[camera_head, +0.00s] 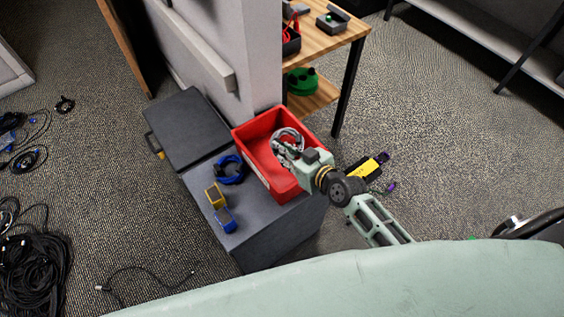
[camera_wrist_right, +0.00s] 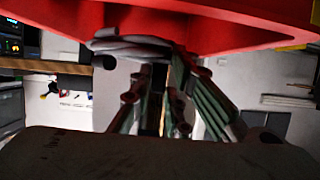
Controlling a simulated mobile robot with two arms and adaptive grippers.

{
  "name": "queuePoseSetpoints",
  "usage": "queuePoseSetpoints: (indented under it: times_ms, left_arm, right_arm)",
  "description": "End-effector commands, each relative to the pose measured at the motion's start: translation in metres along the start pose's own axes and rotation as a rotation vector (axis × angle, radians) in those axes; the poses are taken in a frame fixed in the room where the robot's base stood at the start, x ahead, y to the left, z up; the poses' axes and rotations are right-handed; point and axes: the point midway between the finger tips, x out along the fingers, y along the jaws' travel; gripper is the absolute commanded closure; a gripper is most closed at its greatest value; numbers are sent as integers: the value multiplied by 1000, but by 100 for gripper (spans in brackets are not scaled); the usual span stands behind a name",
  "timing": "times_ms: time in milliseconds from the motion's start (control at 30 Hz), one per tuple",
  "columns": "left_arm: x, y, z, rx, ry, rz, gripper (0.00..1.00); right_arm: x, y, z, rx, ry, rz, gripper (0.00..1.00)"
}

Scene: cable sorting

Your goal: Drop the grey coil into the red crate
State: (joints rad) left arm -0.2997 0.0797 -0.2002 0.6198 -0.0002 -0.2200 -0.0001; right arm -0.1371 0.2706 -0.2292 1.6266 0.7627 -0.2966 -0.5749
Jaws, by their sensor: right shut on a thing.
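The red crate (camera_head: 252,128) stands open on a dark grey box. The grey coil (camera_head: 287,133) shows in front of the crate's opening in the head view, near its right side. My right gripper (camera_head: 291,153) reaches in from the right and is shut on the coil. In the right wrist view the coil (camera_wrist_right: 130,45) lies at the tips of my right gripper's fingers (camera_wrist_right: 158,75), close to the red crate (camera_wrist_right: 210,25). I cannot tell how high the coil is above the crate floor. My left gripper is not in view.
A blue coil (camera_head: 230,170), a yellow item (camera_head: 215,195) and a blue item (camera_head: 226,219) lie left of the crate on the dark box (camera_head: 268,228). A wooden shelf (camera_head: 325,45) stands behind. Black cables (camera_head: 35,260) lie on the floor at left.

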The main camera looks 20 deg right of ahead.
Motion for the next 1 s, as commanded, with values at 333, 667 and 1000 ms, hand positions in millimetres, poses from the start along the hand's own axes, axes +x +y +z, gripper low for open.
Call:
queuePoseSetpoints:
  times_ms: [333,667,1000]
  left_arm:
    - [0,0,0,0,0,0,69]
    - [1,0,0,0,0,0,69]
    - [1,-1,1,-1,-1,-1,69]
  right_arm:
    - [0,0,0,0,1,0,76]
    - [0,0,0,0,0,0,62]
    - [-24,0,2,-2,-2,0,62]
